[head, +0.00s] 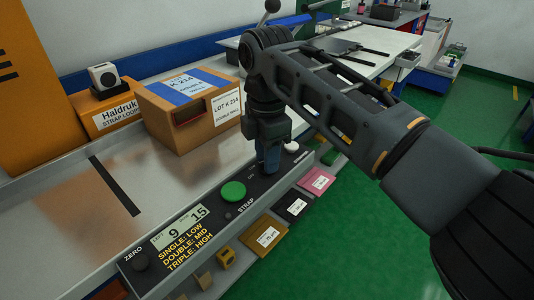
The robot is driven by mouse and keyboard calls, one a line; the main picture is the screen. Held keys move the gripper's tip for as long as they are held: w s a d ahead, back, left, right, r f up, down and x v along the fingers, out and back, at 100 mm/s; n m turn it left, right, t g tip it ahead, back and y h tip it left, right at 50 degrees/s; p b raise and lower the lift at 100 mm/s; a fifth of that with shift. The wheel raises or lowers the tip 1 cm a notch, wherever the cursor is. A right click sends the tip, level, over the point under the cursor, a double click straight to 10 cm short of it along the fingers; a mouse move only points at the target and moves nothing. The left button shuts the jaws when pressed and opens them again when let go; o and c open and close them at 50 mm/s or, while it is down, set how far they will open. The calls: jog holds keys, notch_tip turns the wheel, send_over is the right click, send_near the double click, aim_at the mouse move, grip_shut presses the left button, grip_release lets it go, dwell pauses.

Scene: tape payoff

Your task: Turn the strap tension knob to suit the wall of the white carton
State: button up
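The only large carton (193,112) in view is brown, with a blue band and white labels; they read LOT K 214, DOUBLE WALL. I see no white carton. The control panel (190,212) at the bench's front edge is printed SINGLE: LOW, DOUBLE: MID, TRIPLE: HIGH. My gripper (270,160) points down at the panel's far right part. Its fingertips hide what is under them, so the tension knob and any grip are unclear.
The metal bench top (75,215) has a dark slot (114,186). Labelled bins (264,235) lie below the panel. Green floor is open at right.

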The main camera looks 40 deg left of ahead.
grip_shut()
